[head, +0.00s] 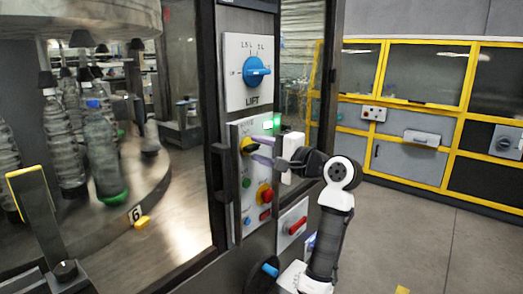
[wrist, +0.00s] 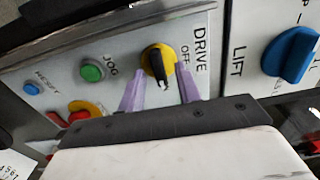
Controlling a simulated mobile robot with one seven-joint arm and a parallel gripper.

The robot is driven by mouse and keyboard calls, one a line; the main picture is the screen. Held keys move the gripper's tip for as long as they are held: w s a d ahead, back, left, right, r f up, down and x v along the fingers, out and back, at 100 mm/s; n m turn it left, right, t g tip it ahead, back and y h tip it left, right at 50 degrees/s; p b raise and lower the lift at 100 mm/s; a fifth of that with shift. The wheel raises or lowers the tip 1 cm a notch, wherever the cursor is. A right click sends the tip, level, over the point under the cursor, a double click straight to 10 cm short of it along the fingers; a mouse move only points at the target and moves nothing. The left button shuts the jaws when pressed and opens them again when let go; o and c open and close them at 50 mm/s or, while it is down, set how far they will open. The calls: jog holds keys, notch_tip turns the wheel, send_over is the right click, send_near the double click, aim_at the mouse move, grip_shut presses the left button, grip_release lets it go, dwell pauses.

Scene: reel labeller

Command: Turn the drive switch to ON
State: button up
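The drive switch (wrist: 156,57) is a yellow disc with a black handle on a grey-white panel. The words DRIVE and OFF show beside it in the wrist view. It also shows as a yellow knob (head: 247,145) in the head view, partly covered by a finger. My gripper (wrist: 160,76) has two purple fingers, spread apart, one on each side of the switch's black handle. Clear gaps show between fingers and handle, so it holds nothing. In the head view my gripper (head: 263,149) reaches the panel from the right. Which mark the handle points to is hard to tell.
The same panel holds a green JOG button (wrist: 92,72), a blue RESET button (wrist: 59,89) and a red-on-yellow stop button (head: 265,193). A blue LIFT knob (head: 257,71) sits above. A green light (head: 277,120) is lit. Bottles (head: 101,150) stand behind glass at left.

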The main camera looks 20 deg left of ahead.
jog(key=b+v, duration=0.4)
jog(key=v, duration=0.9)
jog(key=shift+s+d, duration=0.15)
jog(key=shift+d, duration=0.2)
